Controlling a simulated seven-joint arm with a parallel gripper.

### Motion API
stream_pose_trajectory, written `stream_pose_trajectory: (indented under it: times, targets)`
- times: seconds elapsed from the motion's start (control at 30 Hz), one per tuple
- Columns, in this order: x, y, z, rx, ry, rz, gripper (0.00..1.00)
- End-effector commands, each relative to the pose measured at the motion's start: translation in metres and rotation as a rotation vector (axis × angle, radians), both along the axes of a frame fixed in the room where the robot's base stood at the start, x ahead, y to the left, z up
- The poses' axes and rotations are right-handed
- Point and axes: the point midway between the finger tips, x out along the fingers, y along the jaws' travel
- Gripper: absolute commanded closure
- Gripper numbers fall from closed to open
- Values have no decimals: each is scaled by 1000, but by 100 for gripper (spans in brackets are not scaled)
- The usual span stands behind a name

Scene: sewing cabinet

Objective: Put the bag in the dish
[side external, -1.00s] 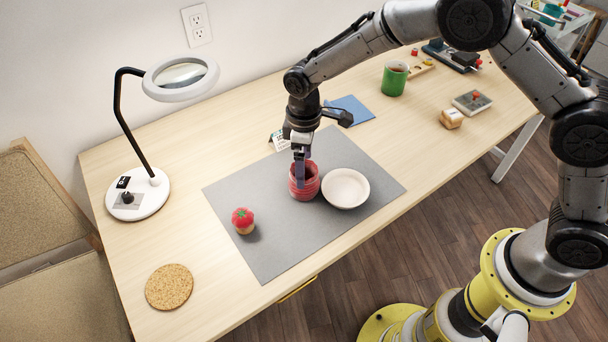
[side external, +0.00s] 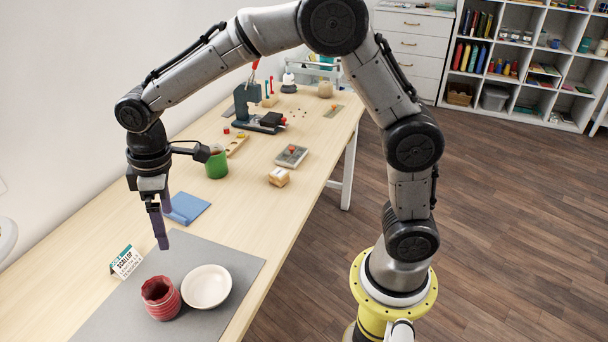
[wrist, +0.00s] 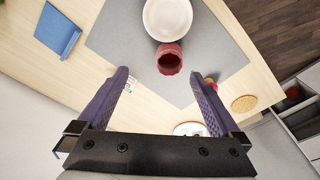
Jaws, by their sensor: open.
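A dark red, ribbed, open-topped round thing (side external: 160,297), which may be the bag, stands on the grey mat. The wrist view shows it (wrist: 169,62) beyond the fingertips. The white round dish (side external: 206,286) is right beside it and looks empty; it is also at the top of the wrist view (wrist: 167,18). My gripper (side external: 162,242) is open and empty, pointing down above and behind the red thing, apart from it. In the wrist view my gripper (wrist: 159,76) has its two purple fingers wide apart.
A scallop-labelled card (side external: 126,262) and a blue folder (side external: 186,207) are near the gripper. A cork coaster (wrist: 244,103) lies beyond the grey mat (wrist: 118,30).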

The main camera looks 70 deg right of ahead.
Motion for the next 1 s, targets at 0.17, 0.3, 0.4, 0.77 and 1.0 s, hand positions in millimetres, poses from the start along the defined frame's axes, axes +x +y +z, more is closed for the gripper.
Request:
stream_pose_trajectory:
  times: [0.17,0.3,0.4,0.77,1.0]
  targets:
    - [-61,-50,63,41,-103,-169,0]
    - [-116,-81,90,72,-179,-294,0]
    - [-157,-99,98,95,-233,-383,0]
    - [-249,-126,83,148,-359,-587,0]
    - [-254,-127,80,152,-366,-603,0]
